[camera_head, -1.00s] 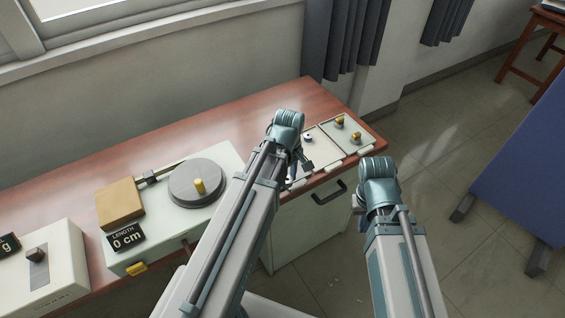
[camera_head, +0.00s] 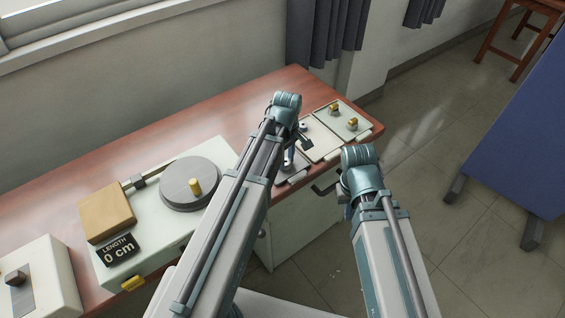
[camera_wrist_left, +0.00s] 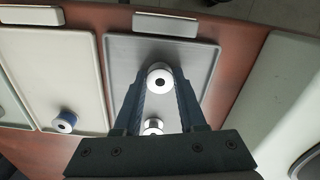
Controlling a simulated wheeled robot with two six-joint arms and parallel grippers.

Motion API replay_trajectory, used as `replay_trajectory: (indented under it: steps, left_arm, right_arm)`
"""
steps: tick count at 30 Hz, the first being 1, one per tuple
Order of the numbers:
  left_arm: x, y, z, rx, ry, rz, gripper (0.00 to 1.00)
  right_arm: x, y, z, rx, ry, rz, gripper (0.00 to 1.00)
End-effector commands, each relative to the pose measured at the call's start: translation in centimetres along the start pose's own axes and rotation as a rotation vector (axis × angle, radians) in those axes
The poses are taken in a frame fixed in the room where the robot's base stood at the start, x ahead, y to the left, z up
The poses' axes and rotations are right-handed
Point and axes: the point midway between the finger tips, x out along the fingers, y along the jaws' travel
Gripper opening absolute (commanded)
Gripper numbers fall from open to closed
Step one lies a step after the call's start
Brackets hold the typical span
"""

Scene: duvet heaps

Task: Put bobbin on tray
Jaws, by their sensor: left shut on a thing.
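In the left wrist view a white bobbin (camera_wrist_left: 160,80) with a dark centre hole sits between the fingertips of my left gripper (camera_wrist_left: 162,76), which is shut on it. The bobbin is over a grey metal tray (camera_wrist_left: 120,55); contact with the tray cannot be told. A second white bobbin (camera_wrist_left: 152,127) shows lower, between the fingers. A blue-and-white bobbin (camera_wrist_left: 64,121) stands on the cream tray (camera_wrist_left: 45,60) beside it. In the head view my left gripper (camera_head: 290,156) is low over the near trays, partly hidden by its arm. My right gripper (camera_head: 348,210) is mostly hidden behind its wrist.
A device with a grey disc (camera_head: 190,184) and a "0 cm" display (camera_head: 119,250) stands left. A blue panel (camera_head: 520,160) stands right.

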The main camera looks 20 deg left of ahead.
Motion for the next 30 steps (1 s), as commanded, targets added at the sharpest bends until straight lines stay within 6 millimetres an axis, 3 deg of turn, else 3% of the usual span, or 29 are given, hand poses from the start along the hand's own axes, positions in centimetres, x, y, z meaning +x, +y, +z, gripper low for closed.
replay_trajectory:
  steps: [10,11,15,30]
  left_arm:
    - [0.32,0.01,0.00,0.000,0.000,0.000,0.00]
    - [0.20,0.01,0.00,0.000,0.000,0.000,0.44]
    - [0.14,0.00,0.00,0.000,0.000,0.000,0.69]
    - [-0.60,0.00,-0.01,0.000,0.000,0.000,0.70]
  right_arm:
    - [0.32,-0.02,-0.02,0.000,0.000,0.000,0.00]
    - [0.20,-0.01,-0.01,0.000,0.000,0.000,0.00]
    - [0.13,-0.01,-0.01,0.000,0.000,0.000,0.00]
    - [-0.59,0.06,0.03,0.000,0.000,0.000,0.00]
